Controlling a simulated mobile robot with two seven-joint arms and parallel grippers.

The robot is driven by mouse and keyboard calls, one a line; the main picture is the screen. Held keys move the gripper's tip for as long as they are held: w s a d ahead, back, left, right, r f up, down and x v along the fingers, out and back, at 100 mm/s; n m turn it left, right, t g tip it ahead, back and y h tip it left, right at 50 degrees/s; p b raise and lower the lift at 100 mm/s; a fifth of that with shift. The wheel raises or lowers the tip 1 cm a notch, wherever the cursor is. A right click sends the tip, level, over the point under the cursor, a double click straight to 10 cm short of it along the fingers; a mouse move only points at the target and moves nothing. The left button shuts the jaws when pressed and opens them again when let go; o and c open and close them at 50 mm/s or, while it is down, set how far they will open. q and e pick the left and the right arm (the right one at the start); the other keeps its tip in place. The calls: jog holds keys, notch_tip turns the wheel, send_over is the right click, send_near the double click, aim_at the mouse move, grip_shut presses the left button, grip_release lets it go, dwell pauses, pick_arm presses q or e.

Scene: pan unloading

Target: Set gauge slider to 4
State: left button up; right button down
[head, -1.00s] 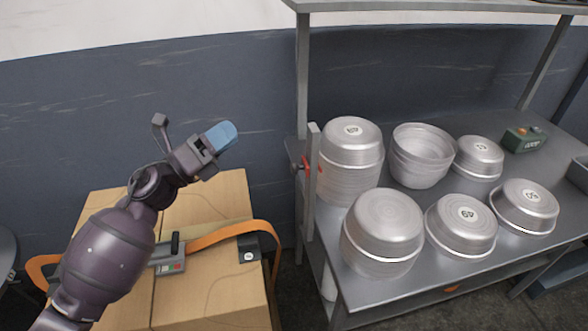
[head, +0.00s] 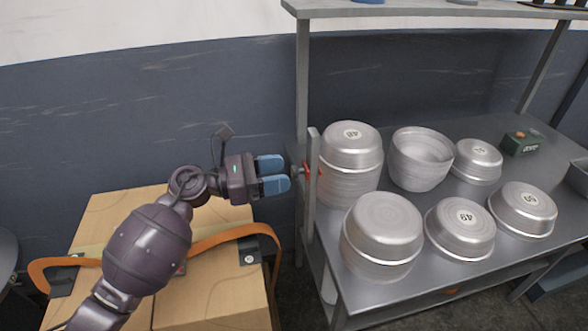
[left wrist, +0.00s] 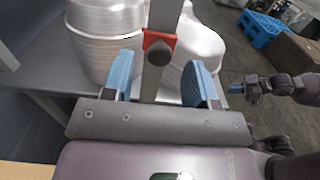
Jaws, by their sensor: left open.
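The gauge is a grey upright post (head: 311,200) at the left side of the metal rack. Its red slider (head: 316,172) with a dark knob sits partway up the post; it also shows in the left wrist view (left wrist: 168,41). No scale numbers are legible. My left gripper (head: 282,174) is open and empty, just left of the slider at about its height. In the left wrist view, the post and slider appear between its blue fingers (left wrist: 160,78), apart from both. My right gripper (left wrist: 236,88) shows small at the right of that view; its jaws are unclear.
Stacked metal pans (head: 350,160) stand on the rack's table (head: 385,290) close behind and right of the post. A strapped cardboard box (head: 225,290) lies below my left arm. A blue crate (left wrist: 262,28) is on the floor.

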aim_at(292, 171)
pick_arm(q)
jog(key=shift+x, duration=1.9)
